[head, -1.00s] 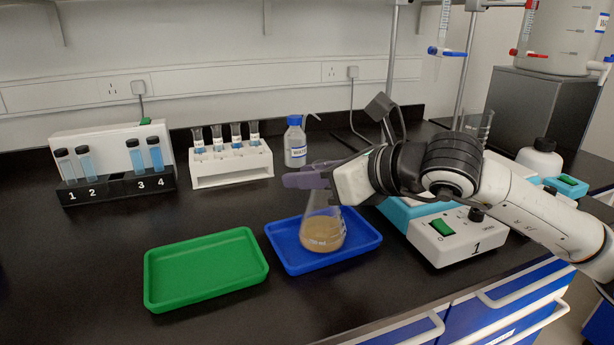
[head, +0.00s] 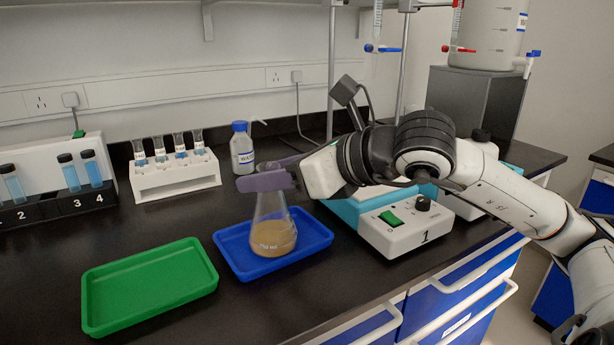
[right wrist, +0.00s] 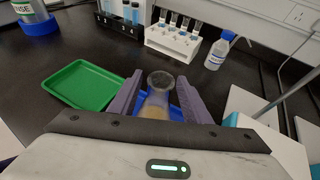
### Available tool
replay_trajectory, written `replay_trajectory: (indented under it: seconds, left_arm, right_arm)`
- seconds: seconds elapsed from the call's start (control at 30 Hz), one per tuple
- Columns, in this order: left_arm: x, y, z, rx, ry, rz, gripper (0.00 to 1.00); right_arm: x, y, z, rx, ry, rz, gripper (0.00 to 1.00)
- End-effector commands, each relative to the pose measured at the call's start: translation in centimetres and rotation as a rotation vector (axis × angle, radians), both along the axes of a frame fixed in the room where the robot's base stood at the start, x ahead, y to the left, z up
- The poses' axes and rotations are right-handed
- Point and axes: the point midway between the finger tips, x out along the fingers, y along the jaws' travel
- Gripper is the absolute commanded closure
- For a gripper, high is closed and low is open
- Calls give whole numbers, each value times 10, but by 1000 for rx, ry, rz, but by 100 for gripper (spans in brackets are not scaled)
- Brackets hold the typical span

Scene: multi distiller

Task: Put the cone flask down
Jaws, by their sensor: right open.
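The cone flask (head: 272,232) holds a light brown liquid and stands upright in the blue tray (head: 321,240) in the head view. My right gripper (head: 262,181) is at the flask's neck, coming in from the right. In the right wrist view the purple fingers of my right gripper (right wrist: 158,97) are open on either side of the flask (right wrist: 160,82), with its round mouth between them. A gap shows between fingers and neck. My left gripper is not in view.
An empty green tray (head: 150,285) lies left of the blue tray. A hotplate stirrer marked 1 (head: 390,240) stands to the right. A white tube rack (head: 176,180), a wash bottle (head: 242,152) and a black tube rack (head: 62,208) stand behind.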

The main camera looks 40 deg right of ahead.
Motion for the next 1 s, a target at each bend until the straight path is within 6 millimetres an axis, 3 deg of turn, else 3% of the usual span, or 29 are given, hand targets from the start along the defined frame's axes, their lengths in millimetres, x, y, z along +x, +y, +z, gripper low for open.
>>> replay_trajectory:
  seconds: [0.5, 1.0]
  left_arm:
    - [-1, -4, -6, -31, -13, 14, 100]
    - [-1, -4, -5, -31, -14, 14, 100]
  right_arm:
    - [-64, -15, 28, 0, -2, 0, 56]
    - [-74, -18, 31, -3, 0, 1, 56]
